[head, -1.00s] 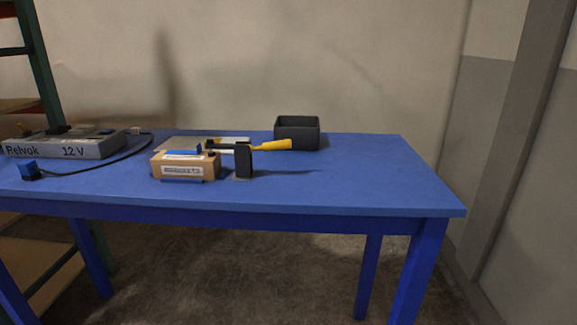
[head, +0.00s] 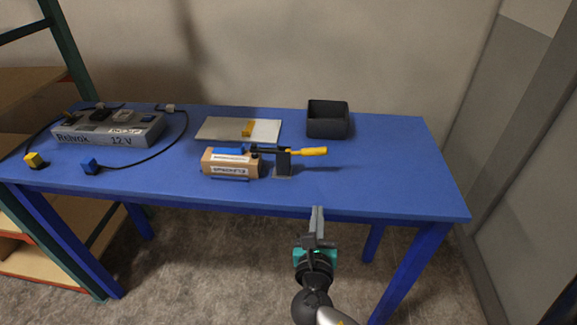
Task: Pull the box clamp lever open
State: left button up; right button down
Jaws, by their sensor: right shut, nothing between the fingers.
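The box clamp stands on the blue table, with a dark upright post (head: 283,162) and a yellow-handled lever (head: 307,151) pointing right, lying nearly level. Its dark arm reaches left over a cardboard box (head: 231,164) with a white label and a blue piece on top. My right gripper (head: 317,209) is in front of the table's front edge, below and right of the clamp, with its fingers together and empty. It is apart from the lever. My left gripper is not in view.
A pale plate (head: 213,128) with a yellow block lies behind the box. A dark open bin (head: 328,120) stands behind the lever. The table's right side is clear.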

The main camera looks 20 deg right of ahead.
aim_at(317, 191)
jog(key=shift+n+t, duration=0.3)
jog(key=shift+n, duration=0.2)
jog(key=x, duration=0.6)
jog(key=r+b+x, duration=0.1)
jog(key=x, duration=0.2)
jog(key=shift+w, duration=0.3)
jog(key=r, duration=0.1)
jog(key=w+r, duration=0.1)
jog(key=r+p, duration=0.1)
jog(key=shift+w+d, duration=0.25)
jog(key=shift+w, duration=0.1)
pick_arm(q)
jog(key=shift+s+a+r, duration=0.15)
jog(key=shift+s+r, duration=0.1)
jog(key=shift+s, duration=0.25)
pick_arm(e)
jog(key=shift+w+r, duration=0.2)
jog(key=shift+r, duration=0.2)
